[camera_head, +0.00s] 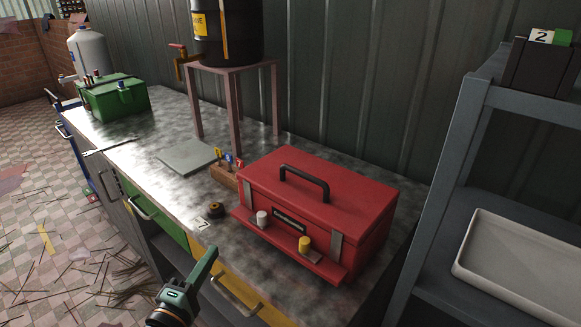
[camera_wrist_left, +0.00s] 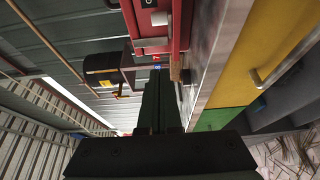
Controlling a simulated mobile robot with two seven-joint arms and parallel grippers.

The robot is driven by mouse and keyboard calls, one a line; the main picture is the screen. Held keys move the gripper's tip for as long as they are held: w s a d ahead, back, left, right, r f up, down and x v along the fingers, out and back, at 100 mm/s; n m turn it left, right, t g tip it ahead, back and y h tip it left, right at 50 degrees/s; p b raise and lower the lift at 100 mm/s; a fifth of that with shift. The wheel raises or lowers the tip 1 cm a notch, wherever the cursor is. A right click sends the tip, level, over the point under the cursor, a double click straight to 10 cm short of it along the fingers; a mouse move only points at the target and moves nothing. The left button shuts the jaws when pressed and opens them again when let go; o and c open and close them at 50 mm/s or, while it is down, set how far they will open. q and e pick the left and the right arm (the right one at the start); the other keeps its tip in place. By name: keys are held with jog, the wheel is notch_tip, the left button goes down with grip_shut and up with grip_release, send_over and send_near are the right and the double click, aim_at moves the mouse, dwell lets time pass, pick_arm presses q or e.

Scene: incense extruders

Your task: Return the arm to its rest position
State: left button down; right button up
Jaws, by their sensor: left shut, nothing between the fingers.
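My left gripper (camera_head: 211,254) is at the lower middle of the head view, in front of the workbench's front edge and the yellow drawer. In the left wrist view its fingers (camera_wrist_left: 159,74) are together, with nothing between them. A red toolbox (camera_head: 322,192) stands on the bench, right of and beyond the gripper, with a clear space between them in the head view. My right gripper is not in view.
The metal bench top (camera_head: 166,124) carries a green box (camera_head: 116,100), a grey plate (camera_head: 188,156) and a small stand with a black drum (camera_head: 233,35). A grey shelf (camera_head: 459,225) with a white tray (camera_head: 530,262) stands at right. The floor at left is littered but open.

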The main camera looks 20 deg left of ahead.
pick_arm(q)
jog(key=s+d+f+m+g+h+p, duration=0.1)
jog(key=s+d+f+m+g, duration=0.3)
jog(key=f+m, duration=0.6)
jog(key=s+d+f+m+g+h+p, duration=0.2)
jog(key=s+d+f+m+g+p, duration=0.2)
jog(key=s+d+f+m, duration=0.4)
notch_tip(320, 180, down, 2)
jog(key=s+m, duration=0.2)
jog(key=shift+m+g+p, duration=0.3)
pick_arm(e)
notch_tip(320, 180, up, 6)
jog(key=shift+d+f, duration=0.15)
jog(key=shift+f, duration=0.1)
pick_arm(q)
jog(key=shift+d, duration=0.1)
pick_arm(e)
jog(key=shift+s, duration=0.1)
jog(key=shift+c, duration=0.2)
